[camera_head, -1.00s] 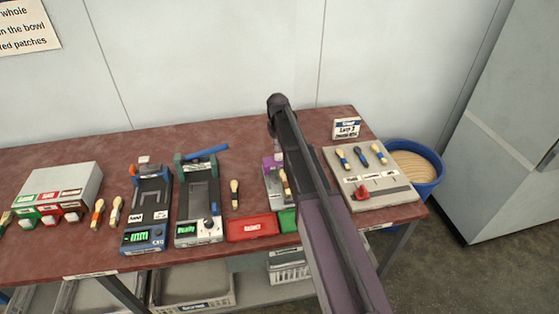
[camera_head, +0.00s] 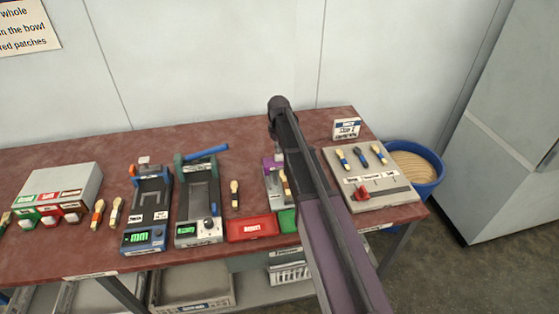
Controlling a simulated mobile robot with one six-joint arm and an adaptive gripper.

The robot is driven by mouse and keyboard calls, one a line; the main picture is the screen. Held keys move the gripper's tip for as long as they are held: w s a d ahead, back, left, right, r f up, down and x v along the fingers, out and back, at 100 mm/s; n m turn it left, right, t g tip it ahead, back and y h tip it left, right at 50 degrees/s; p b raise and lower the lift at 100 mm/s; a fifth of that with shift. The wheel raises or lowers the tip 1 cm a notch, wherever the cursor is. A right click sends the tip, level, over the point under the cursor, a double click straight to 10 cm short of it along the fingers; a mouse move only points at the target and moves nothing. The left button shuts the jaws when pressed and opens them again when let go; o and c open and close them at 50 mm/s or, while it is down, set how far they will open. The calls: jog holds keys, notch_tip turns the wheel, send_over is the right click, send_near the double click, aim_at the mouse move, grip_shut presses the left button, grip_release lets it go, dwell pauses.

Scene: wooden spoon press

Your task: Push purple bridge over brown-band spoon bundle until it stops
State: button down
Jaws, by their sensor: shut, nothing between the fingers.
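The purple bridge (camera_head: 268,164) stands at the back of a small grey fixture (camera_head: 270,188), partly hidden behind my arm. A pale wooden spoon bundle (camera_head: 285,184) lies in the fixture, in front of the bridge; my arm covers part of it, and its band colour is hard to make out. My gripper (camera_head: 278,154) is shut and empty, pointing down at the bridge from above and behind. It is mostly hidden by my arm, and I cannot tell whether it touches the bridge.
A red tray (camera_head: 252,227) and a green tray (camera_head: 287,221) sit in front of the fixture. A grey board with banded bundles (camera_head: 380,186) is at right, beside a blue bin (camera_head: 428,186). Two gauge devices (camera_head: 147,212) (camera_head: 198,210) and a loose bundle (camera_head: 235,194) are at left.

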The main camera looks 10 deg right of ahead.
jog(key=shift+s, duration=0.75)
jog(key=shift+w, duration=0.2)
dwell(0.6)
jog(key=shift+w, duration=0.45)
jog(key=shift+r, duration=0.1)
notch_tip(320, 180, up, 7)
jog(key=p, duration=0.7)
dwell(0.5)
jog(key=shift+s, duration=0.1)
dwell(0.4)
jog(key=s+m, duration=0.6)
jog(key=s, duration=2.1)
